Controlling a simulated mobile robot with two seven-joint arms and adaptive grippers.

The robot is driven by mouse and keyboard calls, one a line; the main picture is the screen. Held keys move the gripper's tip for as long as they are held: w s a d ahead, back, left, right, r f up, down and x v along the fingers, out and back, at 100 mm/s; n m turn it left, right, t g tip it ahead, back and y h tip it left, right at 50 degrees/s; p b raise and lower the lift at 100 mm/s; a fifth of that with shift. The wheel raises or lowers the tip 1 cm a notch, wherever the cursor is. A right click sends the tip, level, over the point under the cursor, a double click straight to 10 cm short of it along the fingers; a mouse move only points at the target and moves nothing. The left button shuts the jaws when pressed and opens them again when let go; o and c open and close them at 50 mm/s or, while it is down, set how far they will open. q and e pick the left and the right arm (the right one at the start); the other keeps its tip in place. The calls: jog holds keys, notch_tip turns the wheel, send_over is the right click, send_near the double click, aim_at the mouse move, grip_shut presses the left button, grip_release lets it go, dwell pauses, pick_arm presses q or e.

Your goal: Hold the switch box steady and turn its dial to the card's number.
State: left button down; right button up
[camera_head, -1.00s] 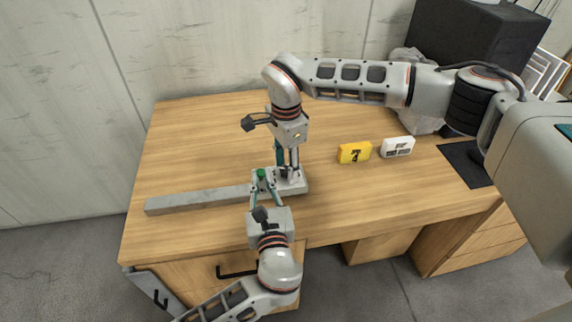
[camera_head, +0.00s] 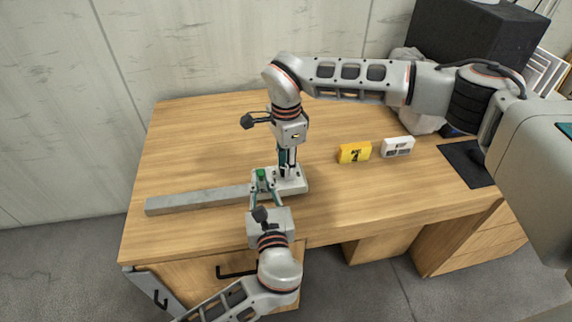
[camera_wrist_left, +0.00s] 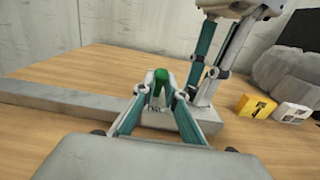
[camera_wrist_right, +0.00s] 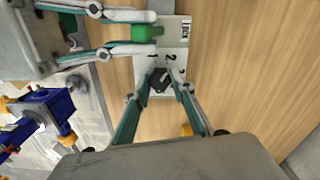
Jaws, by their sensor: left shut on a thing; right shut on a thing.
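The switch box (camera_head: 298,186) is a pale box on the desk at the right end of a grey bar. A green block (camera_head: 261,173) stands up from its left part. My left gripper (camera_wrist_left: 159,85) is shut on this green block, from the front. My right gripper (camera_wrist_right: 160,82) points down from above and is shut on the black dial (camera_wrist_right: 160,77). Printed numbers 1, 2 and 3 show around the dial in the right wrist view; the dial's exact pointing is unclear. The yellow card (camera_head: 355,152) stands to the right, its dark number too small to read surely.
The grey bar (camera_head: 198,200) lies left of the box. A white block with dark windows (camera_head: 398,147) stands right of the card. A dark mat (camera_head: 465,163), a grey bag and a black box are at the right. The desk's back left is clear.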

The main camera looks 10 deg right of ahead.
jog(key=m, duration=1.8)
jog(key=shift+m, duration=0.5)
jog(key=o, duration=1.1)
jog(key=shift+n, duration=0.3)
